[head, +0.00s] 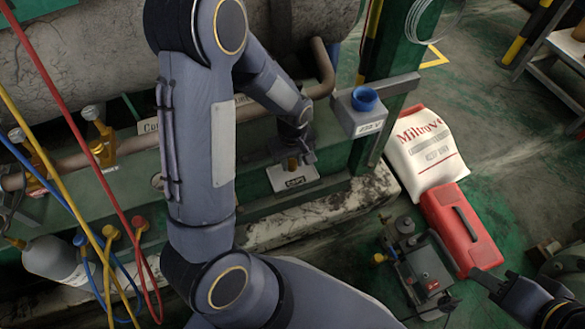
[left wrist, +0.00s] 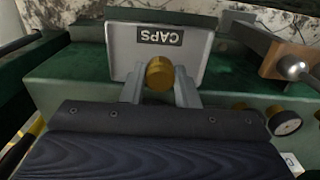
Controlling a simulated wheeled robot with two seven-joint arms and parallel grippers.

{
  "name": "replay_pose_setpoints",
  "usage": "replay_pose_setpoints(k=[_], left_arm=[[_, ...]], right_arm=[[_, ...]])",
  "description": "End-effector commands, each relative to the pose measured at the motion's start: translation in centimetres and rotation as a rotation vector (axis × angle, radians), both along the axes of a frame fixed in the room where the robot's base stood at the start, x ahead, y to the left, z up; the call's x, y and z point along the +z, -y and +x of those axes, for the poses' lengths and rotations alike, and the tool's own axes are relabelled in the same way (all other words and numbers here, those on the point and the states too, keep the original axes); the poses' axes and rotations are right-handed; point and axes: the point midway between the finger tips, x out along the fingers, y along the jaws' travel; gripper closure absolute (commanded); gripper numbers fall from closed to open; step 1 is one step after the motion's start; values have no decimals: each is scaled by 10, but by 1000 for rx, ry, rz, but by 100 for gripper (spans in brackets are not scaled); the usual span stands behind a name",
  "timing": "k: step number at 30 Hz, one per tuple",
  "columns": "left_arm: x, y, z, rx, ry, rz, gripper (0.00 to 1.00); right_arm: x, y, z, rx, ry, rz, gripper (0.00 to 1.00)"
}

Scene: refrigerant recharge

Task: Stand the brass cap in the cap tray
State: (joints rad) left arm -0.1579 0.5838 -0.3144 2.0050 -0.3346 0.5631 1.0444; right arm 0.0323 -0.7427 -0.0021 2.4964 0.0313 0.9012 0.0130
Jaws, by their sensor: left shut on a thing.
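The brass cap (left wrist: 159,73) is between the two fingers of my left gripper (left wrist: 159,84) in the left wrist view. My left gripper is shut on it. The grey cap tray (left wrist: 190,62), labelled CAPS, lies directly beyond the fingers, and the cap overlaps its label-side area in this view. In the head view the cap (head: 292,163) shows small and brown at the tray (head: 308,173), below my left wrist. I cannot tell whether the cap touches the tray floor. My right gripper (head: 490,285) is at the lower right, away from the tray; its jaw opening is unclear.
Brass valves (head: 98,135) and coloured hoses are at left. A white sack (head: 428,150), red case (head: 462,228) and pump (head: 415,265) stand on the floor.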

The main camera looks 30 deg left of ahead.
Motion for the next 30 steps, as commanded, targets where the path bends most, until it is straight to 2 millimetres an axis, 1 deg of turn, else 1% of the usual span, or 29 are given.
replay_pose_setpoints(k=[1,3,6,14,18,19,23,24,30], left_arm=[[-9,0,4,1,-2,1,94],[-22,0,3,1,-4,1,94],[-35,0,3,0,-4,0,94],[-35,0,3,0,-1,1,94],[-39,0,3,0,-1,1,94],[-38,0,3,0,-1,1,70],[-38,0,3,0,-1,1,53],[-38,0,3,0,-1,1,51],[-38,0,3,0,-1,1,51]], right_arm=[[-6,0,0,0,0,0,64],[-11,0,0,0,0,0,64],[-16,0,0,0,0,0,64],[-15,0,0,0,0,0,64],[-19,0,0,0,0,0,64],[-18,0,0,0,0,0,64],[-17,0,0,0,0,0,64],[-17,0,0,0,0,0,64],[-17,0,0,0,0,0,64]])
